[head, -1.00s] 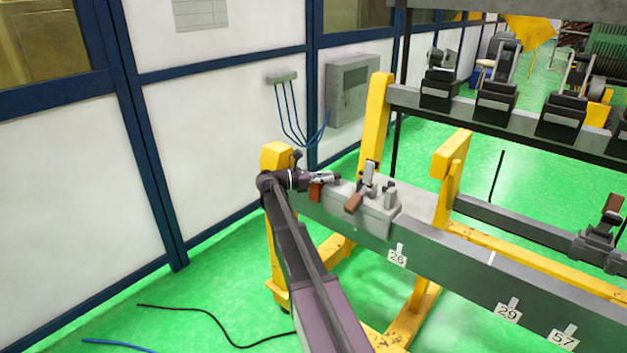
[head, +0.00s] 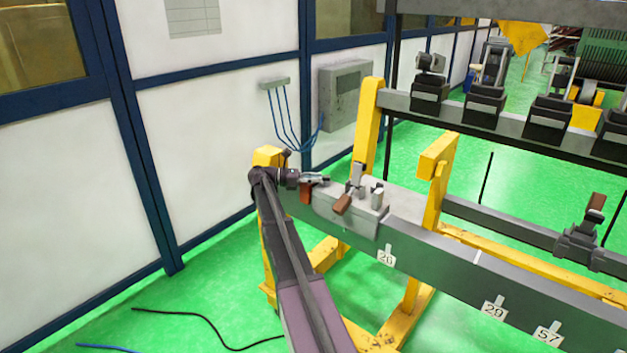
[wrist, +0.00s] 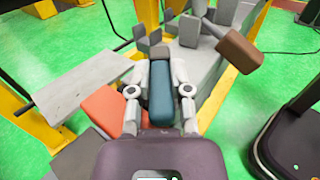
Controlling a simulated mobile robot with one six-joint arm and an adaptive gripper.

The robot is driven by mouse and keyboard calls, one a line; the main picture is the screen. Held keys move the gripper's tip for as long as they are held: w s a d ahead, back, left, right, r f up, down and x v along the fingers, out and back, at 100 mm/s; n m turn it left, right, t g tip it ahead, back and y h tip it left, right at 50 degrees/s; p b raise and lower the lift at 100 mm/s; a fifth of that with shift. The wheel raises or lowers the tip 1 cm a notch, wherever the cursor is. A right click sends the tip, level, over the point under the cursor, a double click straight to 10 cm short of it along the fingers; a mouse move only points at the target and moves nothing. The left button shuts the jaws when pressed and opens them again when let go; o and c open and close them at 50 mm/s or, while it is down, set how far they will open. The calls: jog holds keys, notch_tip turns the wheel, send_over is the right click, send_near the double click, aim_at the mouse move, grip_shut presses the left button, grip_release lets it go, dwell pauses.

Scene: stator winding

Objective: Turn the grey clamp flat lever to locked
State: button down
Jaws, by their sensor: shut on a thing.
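The grey clamp block (head: 345,218) sits at the left end of the long grey beam in the head view. It carries a brown handle (head: 343,203), which also shows at the upper right of the wrist view (wrist: 239,48). A red-orange lever (head: 306,193) lies just below my gripper (head: 319,178); it also shows left of the fingers in the wrist view (wrist: 104,108). In the wrist view my gripper (wrist: 164,72) is closed around a teal-blue flat lever handle (wrist: 162,97), one finger on each side. The lever's lock position cannot be told.
A yellow post (head: 370,125) stands just behind the clamp, and another yellow upright (head: 437,170) to its right. A rack shelf (head: 500,122) with several dark clamps is at the back right. A white panelled wall (head: 215,120) is at left. Cables lie on the green floor.

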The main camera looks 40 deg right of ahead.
jog(key=shift+s+a+f, duration=0.1)
jog(key=shift+s, duration=0.1)
jog(key=c, duration=0.6)
grip_release()
jog(key=shift+o, duration=0.2)
jog(key=shift+w, duration=0.15)
jog(key=shift+w+a, duration=0.35)
jog(key=shift+w, duration=0.05)
jog(key=v, duration=0.6)
jog(key=shift+a, duration=0.1)
jog(key=shift+c, duration=0.2)
